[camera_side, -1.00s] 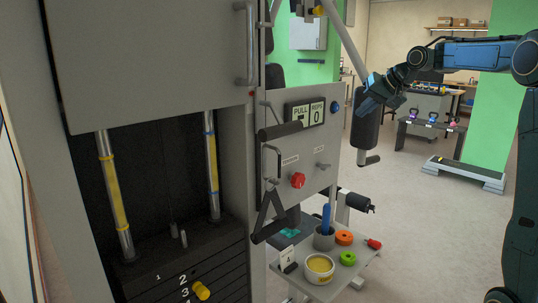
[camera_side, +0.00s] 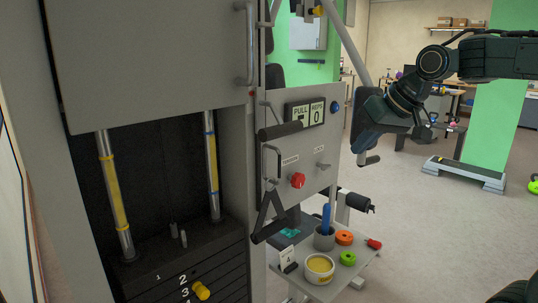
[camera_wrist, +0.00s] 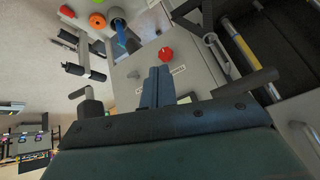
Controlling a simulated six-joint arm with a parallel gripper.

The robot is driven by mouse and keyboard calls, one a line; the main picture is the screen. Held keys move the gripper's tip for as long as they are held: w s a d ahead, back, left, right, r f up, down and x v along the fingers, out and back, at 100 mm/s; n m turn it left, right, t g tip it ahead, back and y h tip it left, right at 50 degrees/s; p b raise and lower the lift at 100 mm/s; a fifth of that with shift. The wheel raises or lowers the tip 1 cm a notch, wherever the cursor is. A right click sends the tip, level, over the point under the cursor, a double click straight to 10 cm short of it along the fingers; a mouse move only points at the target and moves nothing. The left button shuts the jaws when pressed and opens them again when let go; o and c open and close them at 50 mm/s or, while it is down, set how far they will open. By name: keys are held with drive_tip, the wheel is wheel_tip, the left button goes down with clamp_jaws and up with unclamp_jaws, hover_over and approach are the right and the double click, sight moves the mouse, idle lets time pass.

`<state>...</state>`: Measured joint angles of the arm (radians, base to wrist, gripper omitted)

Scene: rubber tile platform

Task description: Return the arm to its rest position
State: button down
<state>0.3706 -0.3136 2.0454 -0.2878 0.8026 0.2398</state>
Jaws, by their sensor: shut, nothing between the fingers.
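My gripper (camera_side: 361,143) is in the upper right of the side view, pointing down with its fingers shut and nothing between them. It overlaps the dark padded roller of the machine in the picture; I cannot tell whether they touch. In the wrist view my closed fingers (camera_wrist: 157,86) point toward the grey panel, with the red knob (camera_wrist: 166,54) just beyond their tips in the picture. My arm extends from the gripper to the right edge of the side view.
The grey weight machine (camera_side: 155,60) fills the left, with a black hanging handle (camera_side: 268,215) and a display panel (camera_side: 305,113). A small shelf (camera_side: 345,275) holds a yellow-filled tub (camera_side: 319,268), a cup and rings. Open floor lies right, with a step platform (camera_side: 464,173).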

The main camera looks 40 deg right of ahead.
drive_tip(key=s+a+f+n, duration=0.1)
drive_tip(key=s+a+f, duration=0.1)
drive_tip(key=s, duration=0.3)
drive_tip(key=s+a+f+n+g, duration=0.1)
drive_tip(key=s+a+f, duration=0.1)
drive_tip(key=s+f, duration=0.2)
drive_tip(key=s+a+f+n, duration=0.2)
drive_tip(key=s+f, duration=0.1)
drive_tip(key=s, duration=0.3)
drive_tip(key=shift+s+a, duration=0.2)
drive_tip(key=shift+a, duration=0.2)
